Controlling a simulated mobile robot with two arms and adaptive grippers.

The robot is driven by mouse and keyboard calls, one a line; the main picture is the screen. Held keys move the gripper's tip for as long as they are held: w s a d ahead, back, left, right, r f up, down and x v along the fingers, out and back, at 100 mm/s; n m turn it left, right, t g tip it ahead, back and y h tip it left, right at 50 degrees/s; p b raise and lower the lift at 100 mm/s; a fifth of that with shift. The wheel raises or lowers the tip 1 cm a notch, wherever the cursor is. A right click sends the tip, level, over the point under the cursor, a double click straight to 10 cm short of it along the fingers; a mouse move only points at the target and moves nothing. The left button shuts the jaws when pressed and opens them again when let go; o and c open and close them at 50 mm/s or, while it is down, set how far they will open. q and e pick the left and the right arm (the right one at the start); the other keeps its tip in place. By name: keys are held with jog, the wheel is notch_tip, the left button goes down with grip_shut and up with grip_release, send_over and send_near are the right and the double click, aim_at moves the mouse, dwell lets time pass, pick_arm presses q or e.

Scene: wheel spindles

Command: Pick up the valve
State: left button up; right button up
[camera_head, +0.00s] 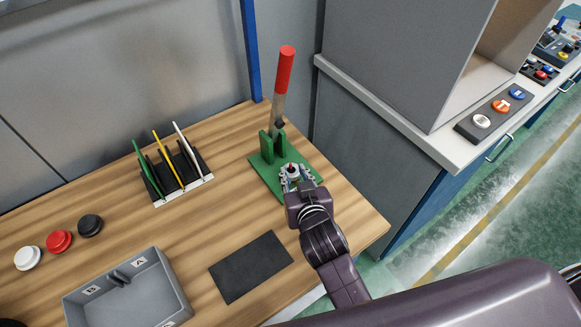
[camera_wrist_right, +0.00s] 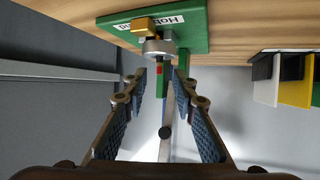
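The valve appears to be the small silver, brass and red-tipped piece (camera_head: 292,170) on the green stand (camera_head: 267,180). In the right wrist view, a brass and silver fitting (camera_wrist_right: 152,36) sits at the green plate (camera_wrist_right: 195,32), with a red spot below it. My right gripper (camera_head: 293,182) is at the valve in the head view, partly covering the stand. In the right wrist view my right gripper (camera_wrist_right: 160,90) is open, its two fingers apart with the fitting ahead between them. Contact cannot be told. My left gripper is not in view.
A tall red-handled lever (camera_head: 285,70) rises from the stand behind the valve. A black rack (camera_head: 152,183) with coloured plates stands left. A black mat (camera_head: 250,266), a grey tray (camera_head: 171,275) and several round pucks (camera_head: 59,241) lie nearby. A grey cabinet (camera_head: 390,60) stands right.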

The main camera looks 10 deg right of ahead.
aim_at(291, 165)
jog(key=x, duration=0.2)
jog(key=p+x, duration=0.1)
jog(key=x, duration=0.1)
jog(key=shift+w+r, duration=0.15)
jog(key=shift+r, duration=0.1)
jog(key=shift+w+f, duration=0.3)
jog(key=shift+w, duration=0.2)
jog(key=c, duration=0.6)
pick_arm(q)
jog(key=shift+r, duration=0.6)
pick_arm(e)
grip_shut()
